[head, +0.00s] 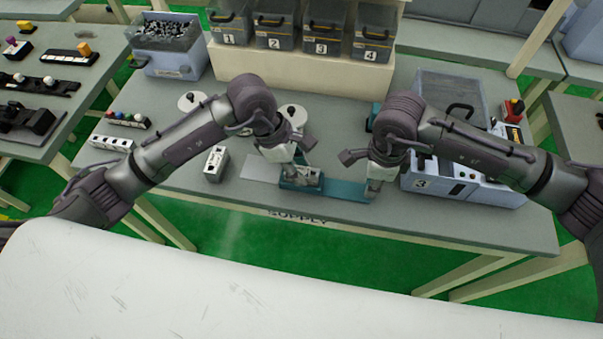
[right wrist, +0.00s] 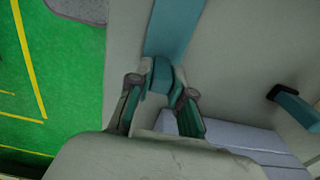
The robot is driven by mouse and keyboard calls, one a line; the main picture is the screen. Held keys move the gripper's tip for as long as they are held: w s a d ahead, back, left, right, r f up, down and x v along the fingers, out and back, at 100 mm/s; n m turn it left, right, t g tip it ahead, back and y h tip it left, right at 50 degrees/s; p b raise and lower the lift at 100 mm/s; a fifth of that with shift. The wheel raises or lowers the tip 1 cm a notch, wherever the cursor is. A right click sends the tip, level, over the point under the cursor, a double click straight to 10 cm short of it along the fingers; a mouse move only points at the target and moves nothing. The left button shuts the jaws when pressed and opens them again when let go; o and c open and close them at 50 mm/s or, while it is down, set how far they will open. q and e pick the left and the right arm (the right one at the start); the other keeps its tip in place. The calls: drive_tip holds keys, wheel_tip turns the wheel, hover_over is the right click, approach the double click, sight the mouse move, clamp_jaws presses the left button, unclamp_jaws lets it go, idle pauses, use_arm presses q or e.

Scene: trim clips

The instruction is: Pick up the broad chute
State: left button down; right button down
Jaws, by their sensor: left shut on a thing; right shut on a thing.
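The broad chute, a flat blue-teal strip (head: 340,188), lies low over the front of the work table, between my two grippers. My right gripper (head: 374,188) points down at its right end. In the right wrist view the strip (right wrist: 172,35) runs up from between the teal-padded fingers (right wrist: 160,105), which are shut on its end. My left gripper (head: 299,178) is shut at the strip's left part, where a small light part with dark spots shows; the fingers partly hide what they grip. I cannot tell whether the strip is clear of the table.
Numbered bins (head: 305,35) stand on a shelf at the back. A clear-sided bin (head: 450,95) and a pale blue container (head: 465,185) are at right. A small light block (head: 216,163) and a row of coloured knobs (head: 127,119) are at left. The table's front edge (head: 330,226) is close.

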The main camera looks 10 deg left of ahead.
drive_tip(key=c, duration=1)
unclamp_jaws()
use_arm(q)
wheel_tip(320, 180, up, 10)
use_arm(e)
wheel_tip(320, 180, up, 12)
